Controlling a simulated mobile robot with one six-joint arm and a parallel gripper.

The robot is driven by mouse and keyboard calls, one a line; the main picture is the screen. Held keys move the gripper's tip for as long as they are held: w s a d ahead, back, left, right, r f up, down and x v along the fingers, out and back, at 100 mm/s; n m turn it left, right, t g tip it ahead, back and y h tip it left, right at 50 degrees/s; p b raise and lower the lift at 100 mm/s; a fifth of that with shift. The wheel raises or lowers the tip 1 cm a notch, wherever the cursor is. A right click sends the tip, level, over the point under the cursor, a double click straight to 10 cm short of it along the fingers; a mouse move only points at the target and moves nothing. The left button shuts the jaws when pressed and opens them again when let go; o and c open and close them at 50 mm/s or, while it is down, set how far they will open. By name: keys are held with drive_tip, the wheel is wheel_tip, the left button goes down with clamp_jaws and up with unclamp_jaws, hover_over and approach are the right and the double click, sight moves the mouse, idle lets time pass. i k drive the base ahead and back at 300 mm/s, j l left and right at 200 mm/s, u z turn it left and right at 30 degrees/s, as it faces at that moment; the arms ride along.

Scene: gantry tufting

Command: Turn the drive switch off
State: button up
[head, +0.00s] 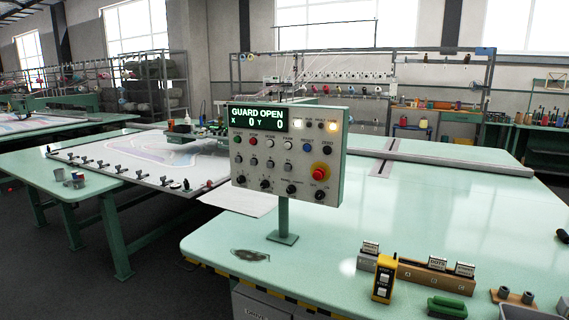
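A grey control panel (287,155) stands on a green post on the pale green table. Its display (258,118) reads "GUARD OPEN" with X 0 and Y 0. It carries rows of buttons, several dark knobs along the bottom and a red emergency button (319,195) on yellow. A grey cabinet (262,302) under the table's front edge bears lettering that seems to read "DRIVE"; its lower part is cut off by the frame. I cannot make out which control is the drive switch or how it is set. My gripper is not in view.
A yellow two-button box (384,278) stands near the table's front, beside a wooden block (436,275) with labelled pieces. A green brush-like block (447,307) and a grey bin (525,312) are at front right.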

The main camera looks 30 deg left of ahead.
sight(319, 194)
drive_tip(key=i+j, duration=0.15)
drive_tip(key=j, duration=0.25)
drive_tip(key=i+j, duration=0.15)
drive_tip(key=j, duration=0.2)
drive_tip(key=i+j, duration=0.2)
drive_tip(key=j, duration=0.2)
drive_tip(key=k+u, duration=0.05)
